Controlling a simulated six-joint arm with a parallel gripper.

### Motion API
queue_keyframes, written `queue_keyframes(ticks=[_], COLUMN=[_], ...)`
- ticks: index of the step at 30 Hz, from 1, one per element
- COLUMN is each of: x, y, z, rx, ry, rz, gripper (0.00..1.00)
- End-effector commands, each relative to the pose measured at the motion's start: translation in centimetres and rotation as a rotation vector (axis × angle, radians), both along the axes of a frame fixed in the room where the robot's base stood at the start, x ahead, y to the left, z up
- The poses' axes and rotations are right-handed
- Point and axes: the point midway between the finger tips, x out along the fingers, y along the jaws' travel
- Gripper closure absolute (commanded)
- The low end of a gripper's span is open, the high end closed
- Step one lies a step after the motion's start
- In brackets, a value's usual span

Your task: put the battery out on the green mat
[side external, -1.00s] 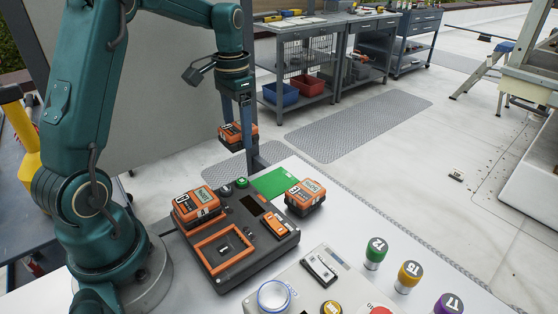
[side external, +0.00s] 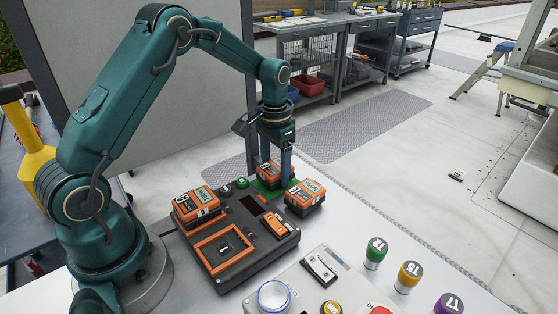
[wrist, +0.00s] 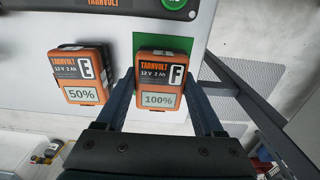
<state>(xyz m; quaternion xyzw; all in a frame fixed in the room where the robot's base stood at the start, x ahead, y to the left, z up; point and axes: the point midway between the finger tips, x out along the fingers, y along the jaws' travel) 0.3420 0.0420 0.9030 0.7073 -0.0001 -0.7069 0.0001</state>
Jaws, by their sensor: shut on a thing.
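My gripper (side external: 277,166) is shut on an orange and black battery (wrist: 160,72) marked F, with a 100% display. The held battery also shows in the side view (side external: 264,171). It is over the green mat (wrist: 147,42), which shows around it in both views. I cannot tell whether its underside touches the mat. A second battery (wrist: 83,75), marked E and 50%, stands beside the mat, close to the held one; in the side view it is to the right (side external: 305,197).
A dark charger unit (side external: 250,240) with an orange-framed empty bay stands in front of the mat. Another battery (side external: 196,207) sits at its left.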

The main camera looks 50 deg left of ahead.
Motion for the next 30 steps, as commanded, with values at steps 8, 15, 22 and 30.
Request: queue_keyframes(ticks=[8,15,22,30], x=[0.0,0.0,0.1,0.1], y=[0.0,0.0,0.0,0.1], z=[-0.3,-0.3,0.5,5.6], rx=[0.0,0.0,0.001,0.002], ry=[0.001,0.0,-0.004,-0.009], rz=[0.0,0.0,0.0,0.0], gripper=[0.27,0.01,0.01,0.01])
